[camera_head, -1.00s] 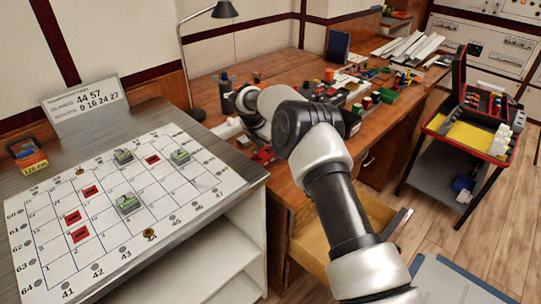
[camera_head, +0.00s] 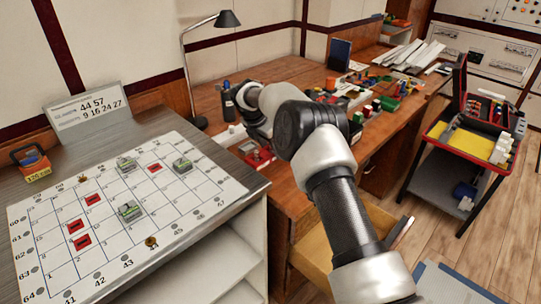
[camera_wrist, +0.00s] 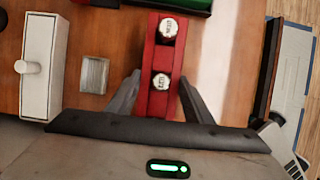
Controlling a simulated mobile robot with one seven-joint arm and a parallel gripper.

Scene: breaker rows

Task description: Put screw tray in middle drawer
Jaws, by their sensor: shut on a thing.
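My gripper (camera_wrist: 160,95) is shut on a narrow red tray (camera_wrist: 159,104) over the brown desk. The tray holds two small white-capped items with printed labels, one behind the other. In the head view red parts (camera_head: 257,156) show beside my wrist near the desk's left front edge; my arm hides the fingertips. An open drawer (camera_head: 312,258) with a pale wooden inside juts from the desk front, below and right of the gripper. My arm covers part of it, and I cannot tell its level among the drawers.
Left of the desk (camera_head: 215,100) stands a grey table with a numbered board (camera_head: 105,215). A lamp (camera_head: 228,19) and loose parts crowd the desk's back and right. A trolley with a red toolbox (camera_head: 475,140) stands right. A white box with a knob (camera_wrist: 42,70) lies near the tray.

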